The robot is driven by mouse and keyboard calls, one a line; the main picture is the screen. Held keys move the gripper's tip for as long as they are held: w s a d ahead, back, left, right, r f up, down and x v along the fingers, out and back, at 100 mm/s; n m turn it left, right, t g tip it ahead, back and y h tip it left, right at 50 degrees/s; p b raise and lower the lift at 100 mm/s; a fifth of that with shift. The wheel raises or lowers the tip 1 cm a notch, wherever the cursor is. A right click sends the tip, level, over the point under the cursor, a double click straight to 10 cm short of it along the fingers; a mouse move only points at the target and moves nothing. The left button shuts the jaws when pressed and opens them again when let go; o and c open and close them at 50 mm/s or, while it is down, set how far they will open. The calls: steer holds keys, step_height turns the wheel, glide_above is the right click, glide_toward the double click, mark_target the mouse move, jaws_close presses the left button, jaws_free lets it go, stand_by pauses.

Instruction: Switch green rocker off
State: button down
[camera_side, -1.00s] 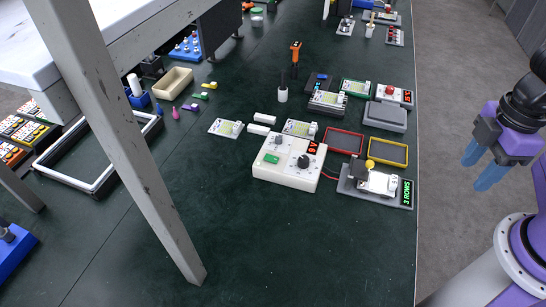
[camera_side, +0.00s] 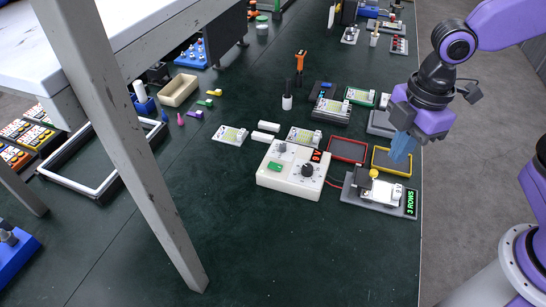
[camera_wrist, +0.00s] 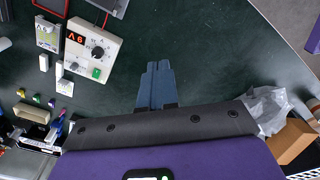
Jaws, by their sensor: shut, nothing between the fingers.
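The green rocker (camera_side: 275,167) sits on the front left of a white power box (camera_side: 289,187) with a black dial and a red "9 V" display. The rocker also shows in the wrist view (camera_wrist: 96,73), near a corner of the box. Its tilt is too small to tell. My gripper (camera_side: 401,148) has blue fingers and a purple body. It is above the right side of the table, up and to the right of the box, apart from it. In the wrist view its fingers (camera_wrist: 156,85) are together and empty, over bare table.
A grey board (camera_side: 380,198) with a "3 ROWS" display is wired to the box's right. Red (camera_side: 347,150) and yellow (camera_side: 392,162) trays lie behind it. White blocks and small boards lie behind the box. A grey post (camera_side: 125,150) crosses the left foreground. The table in front is clear.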

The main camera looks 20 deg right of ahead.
steer(key=w+a+f+n, duration=0.35)
steer(key=w+a, duration=0.35)
steer(key=w, duration=0.5)
steer(key=n, duration=0.6)
glide_above(273, 165)
steer(key=s+d, duration=0.1)
steer(key=shift+t, duration=0.4)
step_height(273, 165, down, 6)
steer(key=shift+s+r, duration=0.1)
steer(key=shift+r, duration=0.15)
steer(key=f, duration=0.9)
steer(key=w+a+f, duration=0.1)
steer(key=f, duration=0.4)
steer(key=shift+w, duration=0.1)
steer(key=shift+f, duration=0.15)
